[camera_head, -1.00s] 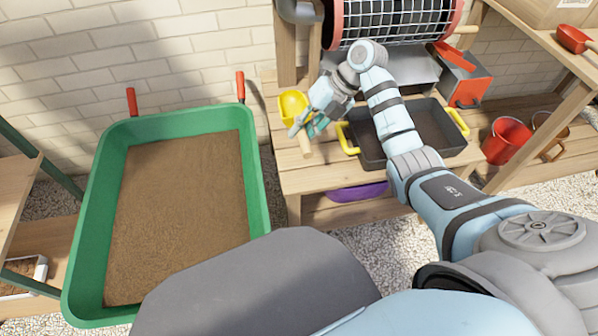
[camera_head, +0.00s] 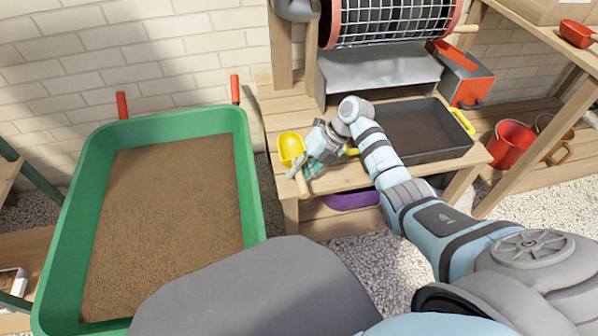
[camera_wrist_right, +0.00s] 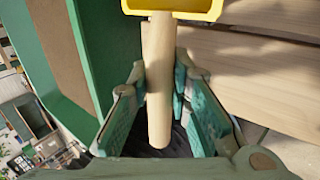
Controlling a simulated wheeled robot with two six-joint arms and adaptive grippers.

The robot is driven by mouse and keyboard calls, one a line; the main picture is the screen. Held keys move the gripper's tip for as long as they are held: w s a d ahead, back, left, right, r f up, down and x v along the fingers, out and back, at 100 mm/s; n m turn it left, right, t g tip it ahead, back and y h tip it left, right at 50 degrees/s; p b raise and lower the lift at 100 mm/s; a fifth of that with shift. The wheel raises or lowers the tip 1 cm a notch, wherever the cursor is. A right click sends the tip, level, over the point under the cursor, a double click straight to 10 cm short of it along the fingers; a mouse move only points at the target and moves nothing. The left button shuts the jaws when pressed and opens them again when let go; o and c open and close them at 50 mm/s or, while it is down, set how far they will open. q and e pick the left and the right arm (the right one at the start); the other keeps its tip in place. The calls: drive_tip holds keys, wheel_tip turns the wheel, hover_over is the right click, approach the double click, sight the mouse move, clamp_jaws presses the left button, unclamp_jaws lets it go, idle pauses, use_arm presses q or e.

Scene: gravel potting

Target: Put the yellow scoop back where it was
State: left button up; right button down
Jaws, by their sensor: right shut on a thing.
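The yellow scoop (camera_head: 291,148) has a wooden handle and is at the left end of the wooden bench (camera_head: 281,108). My right gripper (camera_head: 306,171) is shut on the scoop's handle. In the right wrist view the handle (camera_wrist_right: 158,85) runs between the two green-padded fingers, with the yellow scoop head at the top edge. I cannot tell whether the scoop touches the bench or hangs just above it. My left gripper is not in view.
A green barrow (camera_head: 254,190) full of brown soil stands left of the bench. A dark tray (camera_head: 440,156) with yellow handles sits on the bench, below a mesh drum (camera_head: 390,22). A purple bowl (camera_head: 352,199) is on the lower shelf.

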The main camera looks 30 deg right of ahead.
drive_tip(key=c, duration=1.5)
unclamp_jaws()
drive_tip(key=shift+r, duration=0.15)
drive_tip(key=p+v, duration=0.2)
drive_tip(key=v, duration=0.2)
drive_tip(key=shift+d+r, duration=0.1)
drive_tip(key=shift+r, duration=0.1)
use_arm(q)
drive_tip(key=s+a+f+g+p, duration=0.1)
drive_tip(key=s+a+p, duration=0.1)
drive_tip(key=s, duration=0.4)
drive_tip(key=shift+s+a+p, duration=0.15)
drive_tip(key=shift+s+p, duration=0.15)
drive_tip(key=shift+p, duration=0.1)
use_arm(e)
drive_tip(key=v, duration=0.7)
drive_tip(key=shift+d+r, duration=0.15)
drive_tip(key=shift+r, duration=0.05)
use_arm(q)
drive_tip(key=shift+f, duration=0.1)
